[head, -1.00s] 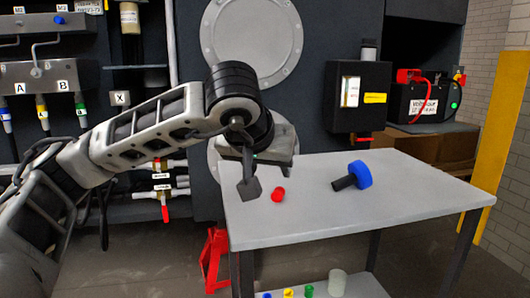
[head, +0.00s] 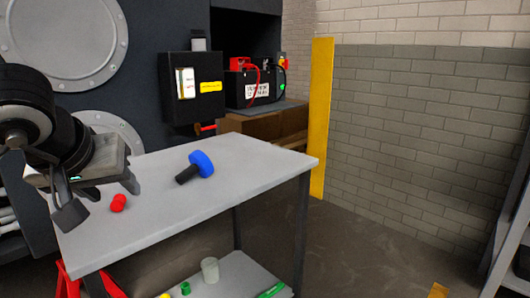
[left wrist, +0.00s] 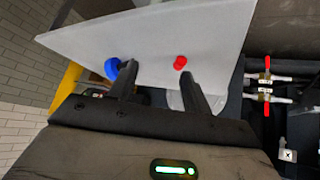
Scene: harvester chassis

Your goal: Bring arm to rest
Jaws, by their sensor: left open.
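My left gripper (head: 68,214) is at the left of the head view, over the left end of the grey table (head: 250,160). In the left wrist view its two fingers (left wrist: 158,82) stand apart with nothing between them. A small red part (head: 118,203) lies on the table just right of the gripper, apart from it. It also shows in the left wrist view (left wrist: 181,62). A blue-headed part with a black shaft (head: 200,164) lies farther back on the table and shows in the left wrist view (left wrist: 112,68). My right gripper is in neither view.
Under the table, a lower shelf (head: 235,278) holds a whitish cup (head: 210,270) and small coloured parts. A red object (head: 68,280) stands below the table's left end. A yellow post (head: 321,115) and brick wall (head: 420,130) are at the right.

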